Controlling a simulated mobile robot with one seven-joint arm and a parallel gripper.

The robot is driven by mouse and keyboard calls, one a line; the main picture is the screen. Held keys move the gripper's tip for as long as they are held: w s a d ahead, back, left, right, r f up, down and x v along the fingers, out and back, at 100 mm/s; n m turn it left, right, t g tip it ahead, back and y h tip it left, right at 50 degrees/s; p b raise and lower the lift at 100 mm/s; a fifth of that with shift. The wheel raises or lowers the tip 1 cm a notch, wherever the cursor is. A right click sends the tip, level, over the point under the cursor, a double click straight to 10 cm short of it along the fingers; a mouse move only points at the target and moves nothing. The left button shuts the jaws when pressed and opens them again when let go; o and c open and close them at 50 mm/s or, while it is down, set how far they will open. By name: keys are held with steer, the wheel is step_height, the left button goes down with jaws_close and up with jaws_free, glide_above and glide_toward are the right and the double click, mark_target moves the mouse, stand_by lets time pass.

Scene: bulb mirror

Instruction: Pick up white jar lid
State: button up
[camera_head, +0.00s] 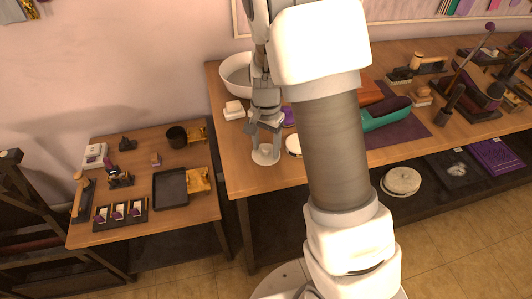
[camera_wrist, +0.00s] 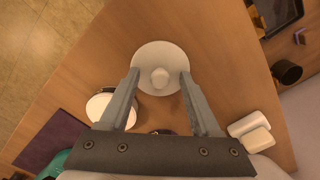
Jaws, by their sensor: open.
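The white jar lid (camera_head: 266,155) is a round disc with a raised knob, lying on the wooden table near its front left corner. In the wrist view the lid (camera_wrist: 160,62) lies just ahead of and between my fingertips, knob facing the camera. My gripper (camera_head: 264,128) points down over the lid in the head view. I cannot tell the exact height of the fingertips above the lid.
A white round dish (camera_wrist: 112,107) lies close beside the lid. White blocks (camera_head: 233,110) and a white bowl (camera_head: 237,73) stand behind. A teal object (camera_head: 386,115) lies on a purple mat. A lower table (camera_head: 140,228) with a dark tray (camera_head: 170,188) is at the left.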

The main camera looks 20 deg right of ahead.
jaws_close()
stand_by(0.4)
